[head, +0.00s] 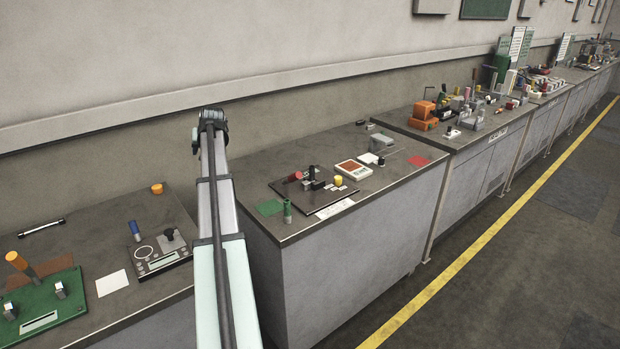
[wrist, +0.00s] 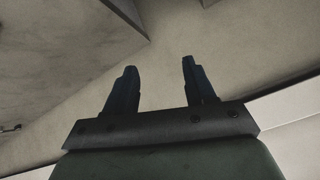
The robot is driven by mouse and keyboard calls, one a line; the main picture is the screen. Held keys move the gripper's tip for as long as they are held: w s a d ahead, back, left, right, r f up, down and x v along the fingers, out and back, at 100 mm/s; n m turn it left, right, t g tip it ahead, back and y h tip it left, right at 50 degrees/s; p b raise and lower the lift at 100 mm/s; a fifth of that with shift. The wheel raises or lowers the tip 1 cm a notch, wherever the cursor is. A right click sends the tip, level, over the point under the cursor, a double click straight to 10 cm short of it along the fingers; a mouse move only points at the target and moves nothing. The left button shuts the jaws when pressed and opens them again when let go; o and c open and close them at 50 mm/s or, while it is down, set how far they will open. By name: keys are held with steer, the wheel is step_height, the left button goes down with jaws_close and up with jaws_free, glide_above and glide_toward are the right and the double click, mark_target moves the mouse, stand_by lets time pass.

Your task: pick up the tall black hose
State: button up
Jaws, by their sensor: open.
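My gripper (wrist: 157,72) shows in the wrist view with its two dark fingers apart and nothing between them. Behind the fingers I see only plain wall and grey surfaces. In the head view my arm rises in front of the benches, and I cannot make out the fingers there. I cannot pick out a tall black hose for certain in either view. Small black upright parts (head: 311,173) stand on a dark plate on the middle bench, too small to identify.
The left bench carries a green board (head: 42,306), a scale-like device (head: 158,262) and a white card (head: 112,283). The middle bench (head: 375,200) holds a red-topped white box (head: 353,169) and a green cylinder (head: 287,211). Crowded benches run to the right. The floor (head: 520,250) is clear.

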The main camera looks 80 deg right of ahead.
steer(key=s+d+g, duration=0.1)
steer(key=s+d, duration=0.2)
steer(key=s, duration=0.7)
steer(key=s+d+g, duration=0.2)
steer(key=s, duration=0.8)
steer(key=m+g+y, duration=0.2)
glide_toward(312, 167)
steer(key=x, duration=1.2)
steer(key=shift+c, duration=0.4)
jaws_close()
